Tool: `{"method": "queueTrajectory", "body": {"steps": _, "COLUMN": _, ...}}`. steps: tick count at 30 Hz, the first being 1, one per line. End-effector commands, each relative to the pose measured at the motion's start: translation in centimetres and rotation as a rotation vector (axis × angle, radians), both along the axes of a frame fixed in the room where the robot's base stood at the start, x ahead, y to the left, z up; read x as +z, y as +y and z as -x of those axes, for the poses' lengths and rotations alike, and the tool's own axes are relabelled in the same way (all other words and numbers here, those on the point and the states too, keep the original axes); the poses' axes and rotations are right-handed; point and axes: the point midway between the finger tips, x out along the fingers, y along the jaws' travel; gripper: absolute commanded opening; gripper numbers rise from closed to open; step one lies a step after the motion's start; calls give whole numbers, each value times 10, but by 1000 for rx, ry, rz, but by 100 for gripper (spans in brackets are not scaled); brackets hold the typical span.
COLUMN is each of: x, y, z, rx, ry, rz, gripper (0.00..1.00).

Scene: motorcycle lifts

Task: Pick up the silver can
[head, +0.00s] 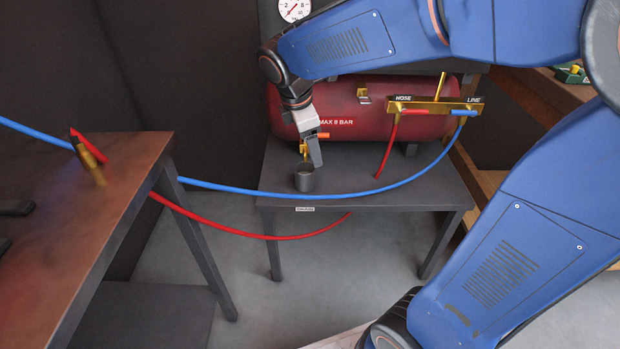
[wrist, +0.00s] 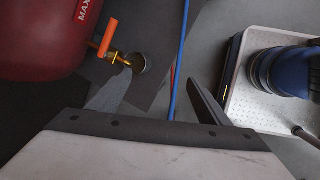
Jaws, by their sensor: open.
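The silver can (head: 304,180) stands upright on a low grey table (head: 400,187), near its front left edge. It looks dull grey in the head view. In the wrist view the can (wrist: 140,65) shows as a small round shape just beyond the left finger, partly behind a brass valve (wrist: 118,57) with an orange handle. My gripper (head: 314,155) is just above the can, close to it, with a finger pointing down. In the wrist view my gripper (wrist: 158,78) has its fingers apart and nothing between them. I cannot tell whether a finger touches the can.
A red air tank (head: 350,95) lies behind the can. Blue (head: 270,193) and red (head: 250,236) hoses sag across the front of the table. A brown-topped bench (head: 110,205) stands at left, a wooden shelf at right.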

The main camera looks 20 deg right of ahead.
Motion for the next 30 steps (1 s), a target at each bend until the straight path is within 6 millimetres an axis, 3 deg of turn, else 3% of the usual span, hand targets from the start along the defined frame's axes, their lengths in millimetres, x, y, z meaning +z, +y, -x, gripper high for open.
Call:
{"method": "queueTrajectory", "body": {"steps": 6, "x": -19, "y": 36, "z": -48, "rx": 294, "ry": 100, "rz": 123, "gripper": 71}}
{"method": "queueTrajectory", "body": {"steps": 13, "x": -31, "y": 56, "z": -71, "rx": 454, "ry": 155, "rz": 189, "gripper": 71}}
{"method": "queueTrajectory", "body": {"steps": 20, "x": -51, "y": 50, "z": -77, "rx": 469, "ry": 163, "rz": 196, "gripper": 71}}
{"method": "queueTrajectory", "body": {"steps": 30, "x": -107, "y": 29, "z": -87, "rx": 466, "ry": 162, "rz": 195, "gripper": 71}}
